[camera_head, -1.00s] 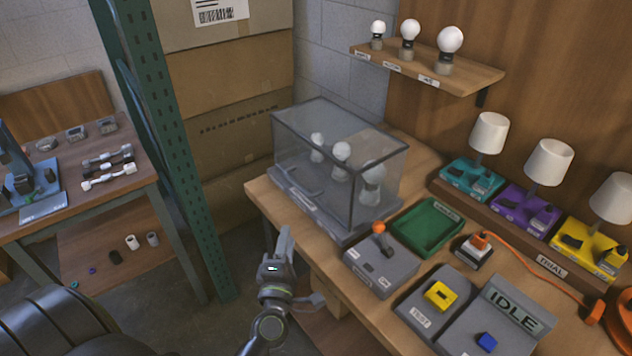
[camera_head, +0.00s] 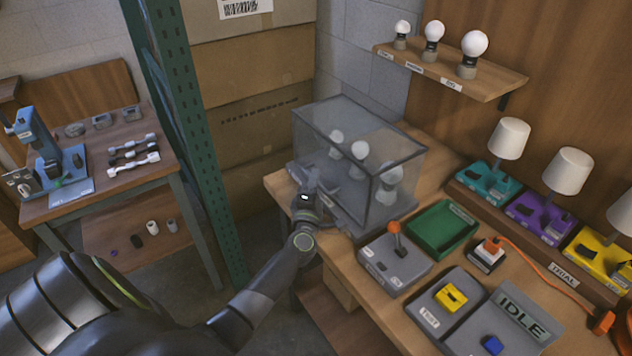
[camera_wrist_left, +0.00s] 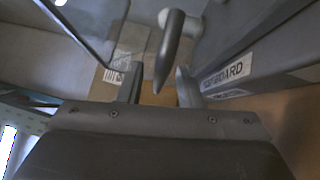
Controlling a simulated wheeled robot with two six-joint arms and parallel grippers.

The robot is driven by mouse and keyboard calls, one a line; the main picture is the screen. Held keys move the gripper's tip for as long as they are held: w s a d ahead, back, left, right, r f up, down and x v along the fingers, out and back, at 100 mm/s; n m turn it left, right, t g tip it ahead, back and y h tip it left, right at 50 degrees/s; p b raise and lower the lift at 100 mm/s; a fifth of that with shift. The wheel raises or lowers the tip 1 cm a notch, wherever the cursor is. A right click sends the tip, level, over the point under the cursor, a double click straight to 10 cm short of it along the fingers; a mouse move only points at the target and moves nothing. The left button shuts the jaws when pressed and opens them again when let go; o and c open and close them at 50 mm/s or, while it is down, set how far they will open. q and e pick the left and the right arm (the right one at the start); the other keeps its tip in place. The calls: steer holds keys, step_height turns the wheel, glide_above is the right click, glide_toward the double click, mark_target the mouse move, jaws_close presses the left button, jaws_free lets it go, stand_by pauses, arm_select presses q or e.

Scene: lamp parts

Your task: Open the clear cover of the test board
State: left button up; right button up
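The clear cover (camera_head: 375,128) is a dark-edged box over the test board, and it appears shut. Several white bulbs show through it. The grey test board (camera_head: 345,222) is partly hidden by my gripper; its label (camera_wrist_left: 226,74) shows in the left wrist view. My left gripper (camera_head: 309,172) is at the front left side of the cover, near its lower edge. In the left wrist view its fingers (camera_wrist_left: 158,86) are apart. A grey rounded bar (camera_wrist_left: 171,45) appears between and beyond them; I cannot tell whether they touch it. My right gripper is out of view.
A grey lever box (camera_head: 394,262) and a green tray (camera_head: 443,230) stand right of the cover. Three coloured lamps stand behind them on a ledge. A green metal post (camera_head: 190,130) rises left of my gripper. A bulb shelf (camera_head: 440,70) hangs above.

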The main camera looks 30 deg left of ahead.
arm_select(q)
steer(key=shift+w+a, duration=0.15)
steer(key=shift+w, duration=0.05)
jaws_close()
steer(key=shift+r, duration=0.1)
